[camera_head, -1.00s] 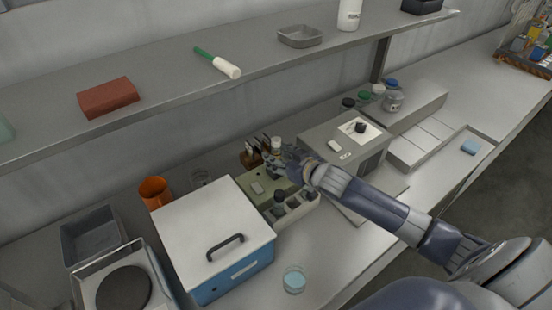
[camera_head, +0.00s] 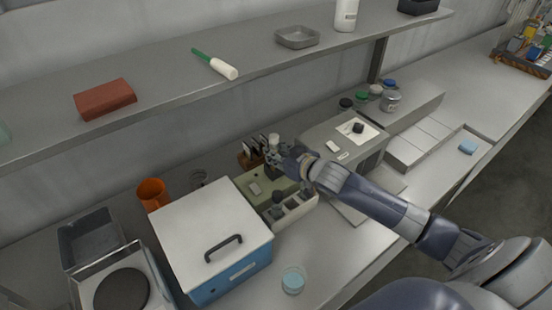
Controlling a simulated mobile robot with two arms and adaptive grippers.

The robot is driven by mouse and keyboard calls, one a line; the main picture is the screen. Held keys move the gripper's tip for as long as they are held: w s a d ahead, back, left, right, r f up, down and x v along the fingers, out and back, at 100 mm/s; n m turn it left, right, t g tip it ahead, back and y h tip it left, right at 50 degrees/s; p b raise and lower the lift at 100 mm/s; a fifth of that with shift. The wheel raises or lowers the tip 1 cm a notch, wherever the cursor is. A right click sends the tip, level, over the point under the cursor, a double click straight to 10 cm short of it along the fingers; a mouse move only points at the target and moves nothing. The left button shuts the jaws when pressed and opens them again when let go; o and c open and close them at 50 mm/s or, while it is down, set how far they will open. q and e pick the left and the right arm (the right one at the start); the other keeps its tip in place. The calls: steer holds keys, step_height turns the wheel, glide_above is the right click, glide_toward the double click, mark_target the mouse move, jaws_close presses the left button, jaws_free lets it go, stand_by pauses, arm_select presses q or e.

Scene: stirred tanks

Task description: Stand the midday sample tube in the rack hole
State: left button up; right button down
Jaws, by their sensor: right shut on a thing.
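My right gripper (camera_head: 278,158) is above the back of the green block-shaped device, close to a small brown holder (camera_head: 250,157) with dark and white upright pieces. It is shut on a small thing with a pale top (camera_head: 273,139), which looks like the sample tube. The fingers hide its lower part, and I cannot tell whether its lower end touches anything. A pale rack (camera_head: 297,208) with square dark openings stands in front of the green device (camera_head: 256,189). A dark round piece sits at its left part. My left gripper is out of view.
A white-lidded blue box (camera_head: 210,240) stands left of the rack, with an orange cup (camera_head: 152,193) behind it. A grey instrument (camera_head: 345,140) is on the right. A shelf (camera_head: 160,85) overhangs the back. A dish of blue liquid (camera_head: 293,280) stands in front.

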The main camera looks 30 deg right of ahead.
mark_target(277, 139)
step_height(277, 139, up, 8)
steer(key=shift+r+b, duration=0.2)
steer(key=shift+b, duration=0.45)
steer(key=shift+r, duration=0.5)
step_height(277, 139, up, 7)
steer(key=p, duration=0.5)
steer(key=s+a+r+m+h+b, duration=0.1)
steer(key=s+a+r+b, duration=0.1)
steer(key=s+a+b, duration=0.6)
steer(key=shift+s+a+r+m+h, duration=0.35)
steer(key=shift+s+a, duration=0.95)
steer(key=shift+a, duration=0.7)
steer(key=shift+f, duration=0.1)
